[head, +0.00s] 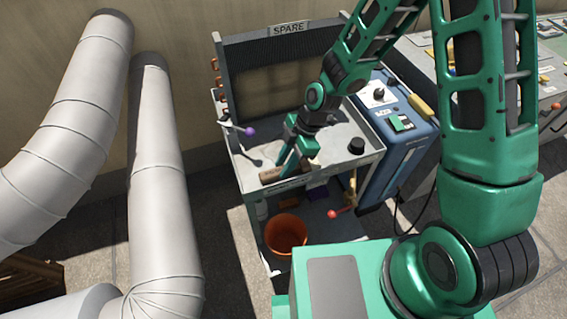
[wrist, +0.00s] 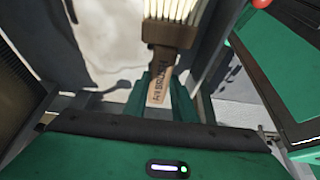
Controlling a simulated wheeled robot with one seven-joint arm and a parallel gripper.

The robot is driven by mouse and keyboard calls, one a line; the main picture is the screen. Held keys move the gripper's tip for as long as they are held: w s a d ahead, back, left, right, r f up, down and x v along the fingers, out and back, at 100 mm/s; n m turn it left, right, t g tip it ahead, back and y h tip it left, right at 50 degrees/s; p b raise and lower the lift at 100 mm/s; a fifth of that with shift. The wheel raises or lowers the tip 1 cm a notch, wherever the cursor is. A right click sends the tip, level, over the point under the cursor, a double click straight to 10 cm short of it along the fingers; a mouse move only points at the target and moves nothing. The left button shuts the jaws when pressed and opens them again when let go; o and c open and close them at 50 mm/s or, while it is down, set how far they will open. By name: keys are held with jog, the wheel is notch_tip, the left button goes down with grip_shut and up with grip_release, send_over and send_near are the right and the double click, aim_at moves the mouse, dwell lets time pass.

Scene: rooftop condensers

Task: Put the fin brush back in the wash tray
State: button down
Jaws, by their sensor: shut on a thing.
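The fin brush (wrist: 170,34) has pale bristles, a dark brown head and a lighter handle with lettering on it. In the wrist view my gripper (wrist: 160,95) is shut on its handle, one green finger on each side, with the bristles pointing toward the top of the picture. In the head view my gripper (head: 289,167) is low over the front part of the grey cart's top (head: 248,164). A small brown piece beside the fingers there may be the brush, mostly hidden. I cannot make out for certain which part is the wash tray.
A panel marked SPARE (head: 289,28) stands at the cart's back. A purple knob (head: 250,131) and a black knob (head: 356,146) flank the top. An orange bucket (head: 285,234) sits on the lower shelf. A blue unit (head: 395,135) stands right; large pipes (head: 160,180) stand left.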

aim_at(299, 164)
jog(key=c, duration=1.5)
grip_release()
jog(key=shift+o, duration=0.2)
jog(key=v, duration=1.2)
